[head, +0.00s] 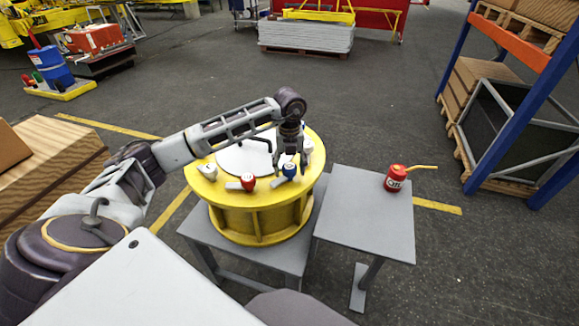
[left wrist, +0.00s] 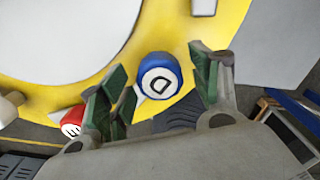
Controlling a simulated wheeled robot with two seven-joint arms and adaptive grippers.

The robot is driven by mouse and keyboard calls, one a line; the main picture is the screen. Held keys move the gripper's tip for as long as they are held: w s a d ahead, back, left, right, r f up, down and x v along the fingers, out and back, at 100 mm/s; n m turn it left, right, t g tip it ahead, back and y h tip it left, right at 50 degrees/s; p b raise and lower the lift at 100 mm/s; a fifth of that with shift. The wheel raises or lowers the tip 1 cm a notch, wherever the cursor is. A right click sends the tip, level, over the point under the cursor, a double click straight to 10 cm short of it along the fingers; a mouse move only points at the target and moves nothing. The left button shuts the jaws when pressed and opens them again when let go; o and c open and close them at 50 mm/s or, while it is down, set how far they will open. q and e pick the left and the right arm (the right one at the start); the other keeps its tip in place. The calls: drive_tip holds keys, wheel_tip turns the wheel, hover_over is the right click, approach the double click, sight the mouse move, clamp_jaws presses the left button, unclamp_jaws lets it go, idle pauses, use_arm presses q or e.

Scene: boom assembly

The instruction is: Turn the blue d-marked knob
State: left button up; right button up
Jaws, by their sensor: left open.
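The blue knob (head: 289,170) sits at the front right of the round yellow drum (head: 250,222), just below my left gripper (head: 290,160). In the left wrist view the blue knob (left wrist: 160,80) shows a black D on a white face. My left gripper (left wrist: 160,88) is open there, with its green-padded fingers on either side of the knob's outline and nothing between them in its grip. I cannot tell whether the fingers touch the knob. My right gripper does not show in either view.
A red knob (head: 248,181) and a white knob (head: 208,171) sit left of the blue one on the drum. A grey table (head: 365,215) on the right holds a red oil can (head: 396,179). A blue-and-orange rack (head: 520,50) stands further right. Open floor lies behind the drum.

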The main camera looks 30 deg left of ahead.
sight(289, 166)
use_arm(q)
wheel_tip(289, 166, up, 12)
idle(0.7)
drive_tip(key=shift+f, duration=0.15)
idle(0.5)
